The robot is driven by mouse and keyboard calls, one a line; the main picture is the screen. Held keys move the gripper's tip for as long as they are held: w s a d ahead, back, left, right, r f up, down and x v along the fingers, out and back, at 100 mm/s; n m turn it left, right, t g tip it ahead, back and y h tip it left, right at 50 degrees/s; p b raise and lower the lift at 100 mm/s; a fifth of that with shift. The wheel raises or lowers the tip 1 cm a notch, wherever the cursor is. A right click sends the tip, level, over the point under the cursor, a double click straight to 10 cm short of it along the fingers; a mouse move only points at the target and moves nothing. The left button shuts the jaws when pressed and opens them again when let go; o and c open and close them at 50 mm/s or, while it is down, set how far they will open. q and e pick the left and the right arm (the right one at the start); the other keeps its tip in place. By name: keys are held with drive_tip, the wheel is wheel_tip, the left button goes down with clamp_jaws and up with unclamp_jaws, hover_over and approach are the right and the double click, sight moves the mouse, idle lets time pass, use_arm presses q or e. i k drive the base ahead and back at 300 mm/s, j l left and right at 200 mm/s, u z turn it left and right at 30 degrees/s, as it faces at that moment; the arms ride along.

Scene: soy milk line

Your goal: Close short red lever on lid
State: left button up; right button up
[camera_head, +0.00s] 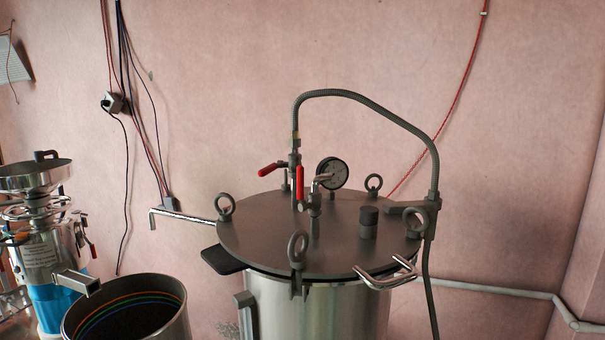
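A large steel pot stands at the centre right of the head view, with a flat grey lid (265,232) on top. Two red levers show above the lid. One red lever (272,169) sticks out to the left, roughly level, from the valve under the metal hose. The other red lever (300,183) stands upright on a nearer valve. I cannot tell for sure which one is the short lever. Neither of my grippers shows in this view.
A pressure gauge (332,173), a dark knob (368,222) and several eye bolts rise from the lid. A metal hose (378,112) arches over it. An open steel pot (178,322) and a grinder-like machine (40,250) stand at left. A pink wall is behind.

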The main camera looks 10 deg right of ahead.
sight(301, 207)
drive_tip(key=i+j+z, duration=0.15)
drive_tip(key=j+z, duration=0.25)
drive_tip(key=j, duration=0.2)
drive_tip(key=j+z, duration=0.35)
drive_tip(key=j, duration=0.25)
drive_tip(key=j+z, duration=0.4)
drive_tip(key=j, duration=0.25)
drive_tip(key=j+z, duration=0.3)
drive_tip(key=j, duration=0.15)
drive_tip(key=j+z, duration=0.3)
drive_tip(key=j, duration=0.2)
drive_tip(key=j+z, duration=0.3)
drive_tip(key=j, duration=0.15)
drive_tip(key=k+j+z, duration=0.15)
drive_tip(key=j+z, duration=0.15)
drive_tip(key=j, duration=0.15)
drive_tip(key=k+j+z, duration=0.3)
drive_tip(key=j+z, duration=0.65)
drive_tip(key=j, duration=0.25)
